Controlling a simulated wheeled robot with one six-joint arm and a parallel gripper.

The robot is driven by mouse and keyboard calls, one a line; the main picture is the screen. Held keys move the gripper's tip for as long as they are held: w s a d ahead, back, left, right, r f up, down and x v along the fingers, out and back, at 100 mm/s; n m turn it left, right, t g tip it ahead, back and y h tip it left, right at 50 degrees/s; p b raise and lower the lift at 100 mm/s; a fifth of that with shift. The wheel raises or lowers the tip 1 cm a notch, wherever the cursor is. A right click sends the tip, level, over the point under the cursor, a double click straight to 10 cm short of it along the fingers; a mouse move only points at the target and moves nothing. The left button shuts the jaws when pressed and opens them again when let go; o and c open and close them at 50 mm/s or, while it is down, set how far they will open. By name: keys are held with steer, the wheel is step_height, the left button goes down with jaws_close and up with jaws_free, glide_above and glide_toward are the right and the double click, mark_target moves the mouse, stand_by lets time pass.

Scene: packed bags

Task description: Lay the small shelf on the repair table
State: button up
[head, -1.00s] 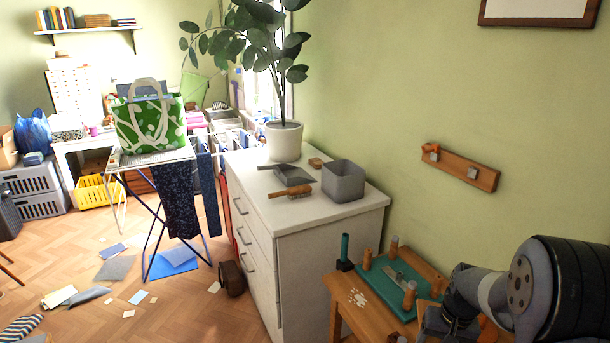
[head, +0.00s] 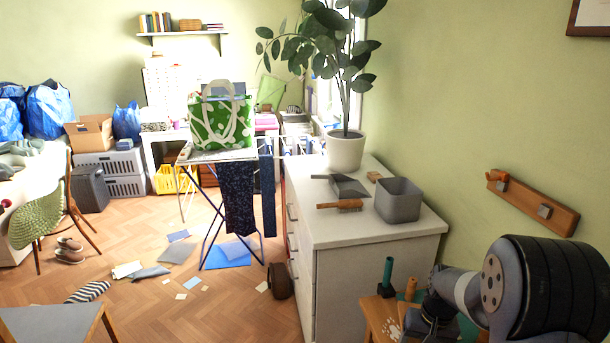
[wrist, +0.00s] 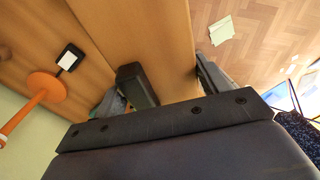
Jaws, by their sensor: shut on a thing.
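My gripper (wrist: 173,84) is shut on a flat wooden board, which I take to be the small shelf (wrist: 150,35); the board passes between the two dark fingers in the wrist view. In the head view my gripper (head: 430,318) is dark and small at the lower right, and the board cannot be made out there. The wooden repair table (head: 374,318) is at the bottom right of the head view, beside the white drawer cabinet, mostly cut off and hidden by my arm. Whether the board touches the table cannot be told.
A green upright tool (head: 387,272) and an orange-topped peg (head: 410,288) stand at the table. A wooden wall rail (head: 533,203) hangs above. The white cabinet (head: 385,240) carries a grey bin (head: 398,202) and a potted plant (head: 346,150). Papers lie on the floor.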

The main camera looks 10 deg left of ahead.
steer(key=shift+d, duration=0.1)
steer(key=s+f, duration=0.4)
steer(key=f, duration=0.1)
steer(key=shift+s+f, duration=0.15)
steer(key=shift+f, duration=0.1)
stand_by(0.9)
